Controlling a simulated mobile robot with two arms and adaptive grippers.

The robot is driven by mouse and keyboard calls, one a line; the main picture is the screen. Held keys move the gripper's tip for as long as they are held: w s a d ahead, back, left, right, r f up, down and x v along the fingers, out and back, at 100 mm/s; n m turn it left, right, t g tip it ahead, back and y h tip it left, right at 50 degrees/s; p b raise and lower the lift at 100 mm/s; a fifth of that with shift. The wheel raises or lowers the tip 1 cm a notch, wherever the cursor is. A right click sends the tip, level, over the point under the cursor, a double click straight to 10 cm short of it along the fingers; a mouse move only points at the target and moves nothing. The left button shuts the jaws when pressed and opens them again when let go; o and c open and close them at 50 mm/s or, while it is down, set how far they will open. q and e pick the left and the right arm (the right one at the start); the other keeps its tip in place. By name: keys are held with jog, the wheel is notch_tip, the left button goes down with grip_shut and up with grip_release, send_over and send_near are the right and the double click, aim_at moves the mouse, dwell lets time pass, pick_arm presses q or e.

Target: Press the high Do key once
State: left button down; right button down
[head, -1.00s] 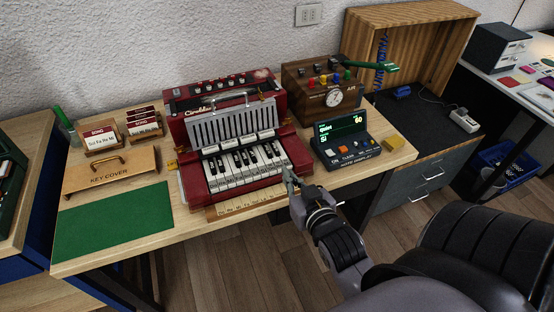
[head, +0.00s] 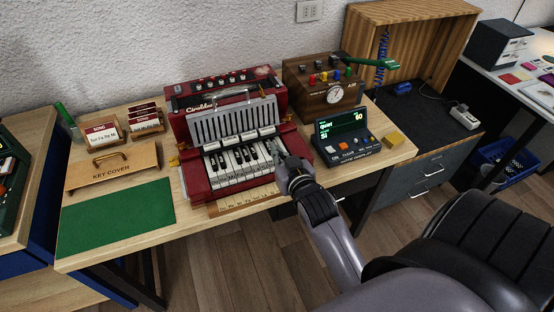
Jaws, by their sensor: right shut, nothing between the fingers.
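The red accordion-like instrument (head: 188,118) stands on the wooden table, with its piano keys (head: 238,166) facing me. A strip with note labels (head: 232,203) lies along the front of the keys. The high Do key is at the right end of the keyboard, and my right gripper largely hides it. My right gripper (head: 276,151) is shut and empty, its tips over the rightmost keys. I cannot tell whether the tips touch a key. The note display (head: 345,138) to the right shows lit text, with "quiet" on one line. My left gripper is not in view.
The key cover (head: 115,168), song cards (head: 103,133) and a green mat (head: 115,217) are at the left.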

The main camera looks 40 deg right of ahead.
jog(key=f, duration=0.2)
jog(key=shift+w+d+f, duration=0.1)
jog(key=shift+w+f, duration=0.25)
jog(key=shift+f, duration=0.75)
jog(key=shift+s+f, duration=0.1)
